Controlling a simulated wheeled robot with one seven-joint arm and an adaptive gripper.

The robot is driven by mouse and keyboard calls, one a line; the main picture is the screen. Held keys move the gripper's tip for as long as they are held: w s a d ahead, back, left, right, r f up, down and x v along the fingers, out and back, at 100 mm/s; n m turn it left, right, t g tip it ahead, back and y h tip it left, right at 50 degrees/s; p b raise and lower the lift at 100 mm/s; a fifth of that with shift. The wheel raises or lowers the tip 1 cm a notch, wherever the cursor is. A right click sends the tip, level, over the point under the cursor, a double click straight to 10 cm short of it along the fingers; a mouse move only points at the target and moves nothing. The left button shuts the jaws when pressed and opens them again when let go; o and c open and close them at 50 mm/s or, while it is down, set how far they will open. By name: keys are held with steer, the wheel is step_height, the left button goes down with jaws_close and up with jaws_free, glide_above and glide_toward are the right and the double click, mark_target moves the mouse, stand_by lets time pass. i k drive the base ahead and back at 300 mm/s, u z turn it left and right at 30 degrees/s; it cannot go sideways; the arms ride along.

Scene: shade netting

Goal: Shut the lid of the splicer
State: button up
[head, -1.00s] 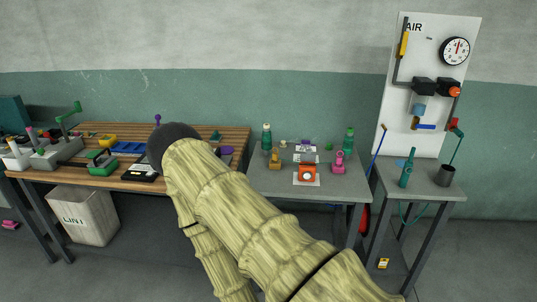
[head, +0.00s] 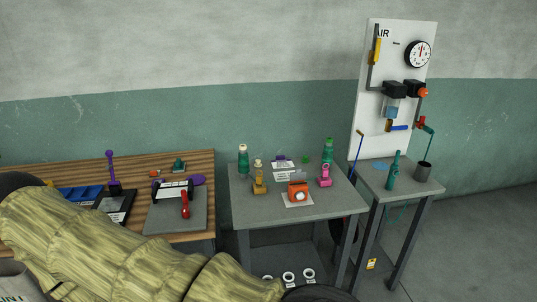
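I cannot tell for certain which device is the splicer. An orange device (head: 298,193) with a pale round face sits on a white sheet on the small grey table. A mustard device (head: 259,178) stands to its left and a pink one (head: 324,176) to its right. No lid on them can be made out at this size. My arm, in a pale ribbed cover, crosses the lower left. My gripper is not in view.
The grey table (head: 245,210) also bears green bottles (head: 243,158) at the back. The wooden bench (head: 212,165) at left holds a grey plate with a red handle (head: 185,206). An AIR panel (head: 365,130) stands behind a side table (head: 425,187) at right.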

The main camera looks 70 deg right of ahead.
mark_target(300, 176)
steer(key=z, duration=0.35)
steer(key=i, duration=0.85)
steer(key=z, duration=1.25)
steer(key=i, duration=0.55)
steer(key=z, duration=0.6)
